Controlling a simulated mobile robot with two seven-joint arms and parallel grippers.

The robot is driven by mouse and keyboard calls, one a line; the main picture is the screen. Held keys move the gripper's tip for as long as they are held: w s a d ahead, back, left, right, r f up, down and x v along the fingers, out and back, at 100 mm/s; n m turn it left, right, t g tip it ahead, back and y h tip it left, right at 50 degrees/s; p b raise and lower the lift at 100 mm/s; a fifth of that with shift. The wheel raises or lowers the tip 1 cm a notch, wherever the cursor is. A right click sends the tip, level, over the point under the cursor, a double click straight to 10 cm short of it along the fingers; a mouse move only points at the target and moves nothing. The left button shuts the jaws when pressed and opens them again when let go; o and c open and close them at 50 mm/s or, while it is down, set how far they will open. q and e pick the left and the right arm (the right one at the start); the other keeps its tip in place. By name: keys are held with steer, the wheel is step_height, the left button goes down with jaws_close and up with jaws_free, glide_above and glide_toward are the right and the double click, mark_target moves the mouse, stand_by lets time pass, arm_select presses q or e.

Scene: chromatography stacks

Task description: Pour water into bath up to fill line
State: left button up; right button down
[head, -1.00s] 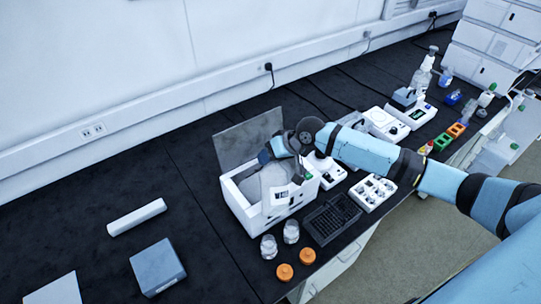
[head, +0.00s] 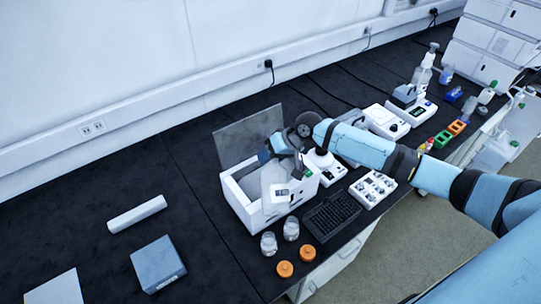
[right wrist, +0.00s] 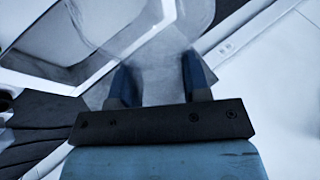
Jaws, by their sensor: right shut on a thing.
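The bath (head: 240,207) is a white open box on the black bench in the head view. Its grey lid (head: 240,140) stands raised behind it. My right gripper (head: 273,152) is over the bath's opening, shut on a pale translucent container (head: 271,177) that hangs over the bath. In the right wrist view the clear container (right wrist: 160,75) sits between the two blue fingers (right wrist: 158,85), with the bath's rim and interior behind it. The water level and the fill line cannot be made out. My left gripper is not in view.
Two glass jars (head: 290,229) and two orange-capped items (head: 285,268) stand in front of the bath, next to a black rack (head: 332,215). A white tray (head: 372,190) lies to the right. A grey-blue box (head: 158,265) and white roll (head: 137,214) lie left.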

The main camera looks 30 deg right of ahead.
steer(key=shift+w+f+g, duration=0.15)
steer(key=shift+f+g, duration=0.25)
steer(key=shift+f, duration=0.15)
steer(key=shift+f+m, duration=0.1)
steer(key=shift+m, duration=0.2)
steer(key=shift+w+f+g+y, duration=0.1)
steer(key=shift+f+g+y, duration=0.3)
steer(key=shift+f+g, duration=0.15)
steer(key=shift+d, duration=0.1)
steer(key=shift+f, duration=0.1)
steer(key=shift+w+f+m+g+b, duration=0.1)
steer(key=shift+f+m+g+b, duration=0.25)
steer(key=shift+f, duration=0.25)
steer(key=shift+w+f+g+y, duration=0.15)
steer(key=shift+f+g+y, duration=0.3)
steer(key=shift+f, duration=0.25)
